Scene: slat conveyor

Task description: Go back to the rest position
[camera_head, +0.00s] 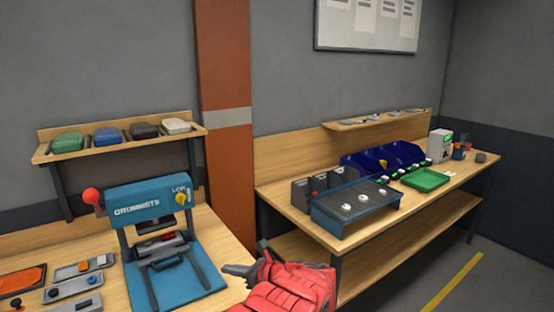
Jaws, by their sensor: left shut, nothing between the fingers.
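My left gripper (243,266), red with dark fingers, is at the bottom centre of the head view. It is shut and empty, in front of the gap between the two workbenches. It is just right of the blue press marked GROMMETS (145,208) and looks apart from it. My right gripper is not in the view.
The left bench (228,246) holds the press and several small plates, with a shelf of coloured cases (108,136) above. The right bench (375,240) carries a blue-grey fixture (350,214), blue bins (368,163) and a green tray (427,180). Floor is clear at lower right.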

